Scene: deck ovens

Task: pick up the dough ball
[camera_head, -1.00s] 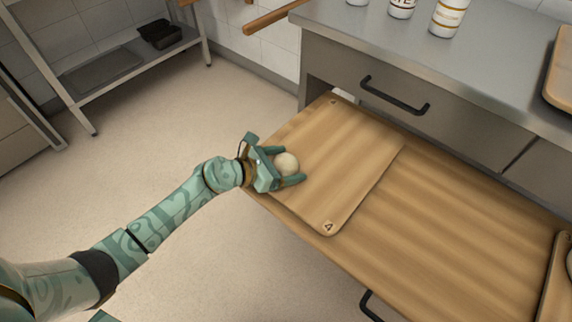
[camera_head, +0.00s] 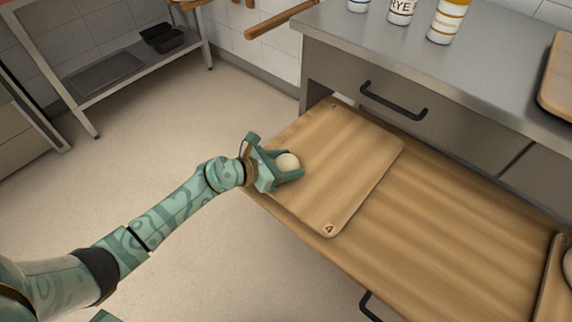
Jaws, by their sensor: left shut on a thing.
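The dough ball (camera_head: 288,161) is pale, small and round. It sits between the fingers of my left gripper (camera_head: 289,165), over the left edge area of a wooden board (camera_head: 345,170) marked 4. My left gripper is shut on the ball, with fingers on both sides of it. I cannot tell whether the ball touches the board or is just above it. My right gripper is not in view.
The board lies on a pulled-out wooden shelf (camera_head: 430,215) under a steel counter (camera_head: 480,60). Bottles (camera_head: 448,20) stand on the counter. A drawer handle (camera_head: 393,103) sticks out above the shelf. A rack (camera_head: 125,70) stands at the back left. Floor between is clear.

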